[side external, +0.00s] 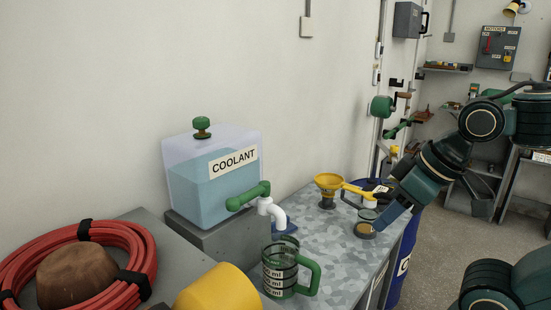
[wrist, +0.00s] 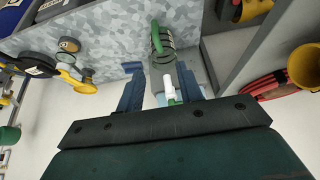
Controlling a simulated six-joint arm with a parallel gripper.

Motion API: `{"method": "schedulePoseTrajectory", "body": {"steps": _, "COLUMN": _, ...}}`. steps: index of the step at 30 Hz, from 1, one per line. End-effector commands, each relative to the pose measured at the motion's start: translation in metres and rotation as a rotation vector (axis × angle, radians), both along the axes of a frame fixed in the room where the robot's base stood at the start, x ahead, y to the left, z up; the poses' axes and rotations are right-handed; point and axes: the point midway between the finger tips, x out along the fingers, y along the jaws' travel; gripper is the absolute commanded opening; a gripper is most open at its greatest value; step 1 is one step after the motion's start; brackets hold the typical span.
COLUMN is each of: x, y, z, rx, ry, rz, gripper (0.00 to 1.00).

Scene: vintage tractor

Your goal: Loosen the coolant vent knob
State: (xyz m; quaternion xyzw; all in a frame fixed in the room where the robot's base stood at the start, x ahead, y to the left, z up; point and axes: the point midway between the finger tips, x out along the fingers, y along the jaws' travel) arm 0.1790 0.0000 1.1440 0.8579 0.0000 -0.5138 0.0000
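The coolant vent knob (side external: 202,127) is green and sits on top of the clear coolant tank (side external: 212,185) in the side view. The tank holds blue liquid and carries a COOLANT label. The knob cannot be made out in the wrist view. My gripper (side external: 374,212) is well to the right of the tank and lower than the knob, over the right part of the bench. In the wrist view my gripper (wrist: 158,68) shows two blue fingers apart, with nothing held between them.
A green tap handle (side external: 248,196) and white spout (side external: 270,211) stick out from the tank. A measuring jug (side external: 280,272) stands below. A yellow funnel (side external: 328,182) and a small jar (side external: 365,230) are near my gripper. A red hose coil (side external: 140,245) lies left. Space above the tank is clear.

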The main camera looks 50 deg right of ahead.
Motion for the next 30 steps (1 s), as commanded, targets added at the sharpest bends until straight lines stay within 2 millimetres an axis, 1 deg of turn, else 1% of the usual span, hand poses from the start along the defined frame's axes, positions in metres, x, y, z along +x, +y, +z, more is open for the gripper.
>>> {"method": "schedulePoseTrajectory", "body": {"steps": 1, "x": 0.000, "y": 0.000, "z": 0.000, "rx": 0.000, "ry": 0.000, "rz": 0.000, "gripper": 0.36}}
{"method": "schedulePoseTrajectory", "body": {"steps": 4, "x": 0.001, "y": 0.000, "z": 0.000, "rx": 0.000, "ry": -0.002, "rz": 0.000, "gripper": 0.56}}
{"method": "schedulePoseTrajectory", "body": {"steps": 8, "x": 0.007, "y": 0.000, "z": 0.002, "rx": 0.001, "ry": -0.019, "rz": -0.005, "gripper": 0.57}}
{"method": "schedulePoseTrajectory", "body": {"steps": 11, "x": 0.019, "y": -0.001, "z": 0.004, "rx": 0.002, "ry": -0.049, "rz": -0.015, "gripper": 0.57}}
{"method": "schedulePoseTrajectory", "body": {"steps": 14, "x": 0.038, "y": -0.001, "z": 0.009, "rx": 0.003, "ry": -0.098, "rz": -0.028, "gripper": 0.57}}
{"method": "schedulePoseTrajectory", "body": {"steps": 17, "x": 0.063, "y": -0.002, "z": 0.014, "rx": 0.005, "ry": -0.164, "rz": -0.045, "gripper": 0.57}}
{"method": "schedulePoseTrajectory", "body": {"steps": 24, "x": 0.127, "y": -0.002, "z": 0.031, "rx": 0.003, "ry": -0.355, "rz": -0.081, "gripper": 0.57}}
{"method": "schedulePoseTrajectory", "body": {"steps": 30, "x": 0.177, "y": 0.002, "z": 0.046, "rx": -0.002, "ry": -0.518, "rz": -0.098, "gripper": 0.57}}
